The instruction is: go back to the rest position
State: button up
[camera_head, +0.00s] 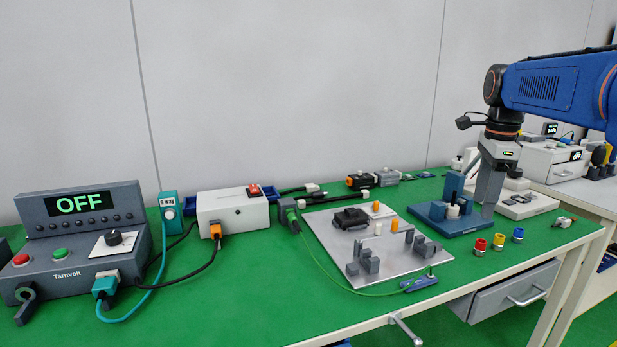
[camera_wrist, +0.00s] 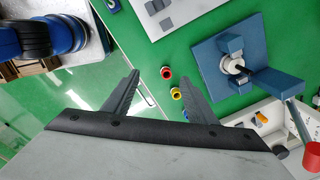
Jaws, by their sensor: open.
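My gripper (camera_head: 490,187) hangs down from the blue arm at the right of the head view, close to the blue fixture (camera_head: 446,215) on the green table. In the wrist view its two dark fingers (camera_wrist: 158,90) are spread apart with nothing between them. The blue fixture shows there too (camera_wrist: 212,68), right of the fingers, with a white round part in it. Red (camera_wrist: 166,73) and yellow (camera_wrist: 176,94) small parts lie on the green surface near the right finger. I cannot tell whether any finger touches the fixture.
A grey plate (camera_head: 335,240) with blocks stands left of the fixture. Red (camera_head: 480,244), yellow (camera_head: 498,241) and blue (camera_head: 518,234) small parts sit near the table's front edge. A control box reading OFF (camera_head: 85,235) stands far left. Green table (camera_head: 270,290) in front of the white box is clear.

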jog(key=s+a+f+n+t, duration=0.2)
jog(key=s+a+f+n, duration=0.4)
jog(key=s+f+n, duration=0.3)
jog(key=s+a+f+n+t, duration=0.2)
jog(key=s+a+f+n, duration=0.4)
jog(key=s+f+n, duration=0.4)
jog(key=s+n, duration=0.2)
jog(key=s, duration=0.4)
jog(key=shift+s+f, duration=0.2)
jog(key=shift+s, duration=0.2)
